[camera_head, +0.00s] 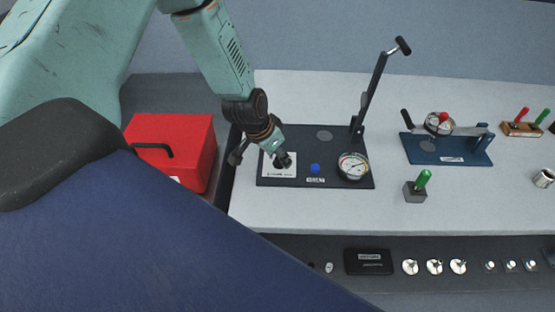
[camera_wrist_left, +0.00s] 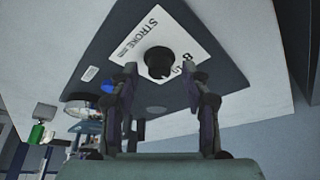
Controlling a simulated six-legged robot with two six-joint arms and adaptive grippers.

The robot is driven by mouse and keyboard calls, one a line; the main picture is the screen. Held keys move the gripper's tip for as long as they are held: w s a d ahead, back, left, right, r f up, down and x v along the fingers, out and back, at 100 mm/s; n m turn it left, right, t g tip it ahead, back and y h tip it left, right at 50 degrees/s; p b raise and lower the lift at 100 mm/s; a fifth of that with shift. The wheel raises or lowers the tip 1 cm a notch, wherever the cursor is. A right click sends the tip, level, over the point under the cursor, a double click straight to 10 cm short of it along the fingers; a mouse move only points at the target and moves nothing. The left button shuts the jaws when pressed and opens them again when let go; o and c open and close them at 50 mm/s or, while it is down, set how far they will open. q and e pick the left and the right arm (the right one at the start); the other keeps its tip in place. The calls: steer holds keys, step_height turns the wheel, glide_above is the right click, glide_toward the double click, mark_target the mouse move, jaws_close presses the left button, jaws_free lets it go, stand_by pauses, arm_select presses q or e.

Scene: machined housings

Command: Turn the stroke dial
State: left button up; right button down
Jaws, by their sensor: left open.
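The stroke dial is a round black knob (camera_wrist_left: 159,62) on a white label (camera_wrist_left: 175,38) marked STROKE with numbers, seen in the left wrist view. The label (camera_head: 272,171) also shows at the left end of a black base plate (camera_head: 338,181) in the head view, where the gripper partly covers the knob. My left gripper (camera_wrist_left: 160,75) is open, its two fingers either side of the knob in the wrist picture. In the head view it (camera_head: 264,156) hangs over the label. I cannot tell whether it touches the knob. My right gripper is not in view.
The base plate also carries a blue button (camera_head: 315,168), a dial gauge (camera_head: 353,166) and a tall lever (camera_head: 372,88). A red box (camera_head: 172,138) stands left. A blue fixture (camera_head: 447,147) and a green-handled block (camera_head: 415,190) stand right. The front bench strip holds several knobs.

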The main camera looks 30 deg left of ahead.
arm_select(q)
steer(key=shift+w+f, duration=0.1)
steer(key=shift+f, duration=0.1)
steer(key=shift+s+d+r, duration=0.1)
steer(key=shift+s+r, duration=0.15)
steer(key=shift+c, duration=0.3)
steer(key=shift+w+f, duration=0.15)
steer(key=shift+w, duration=0.1)
steer(key=c, duration=0.5)
jaws_close()
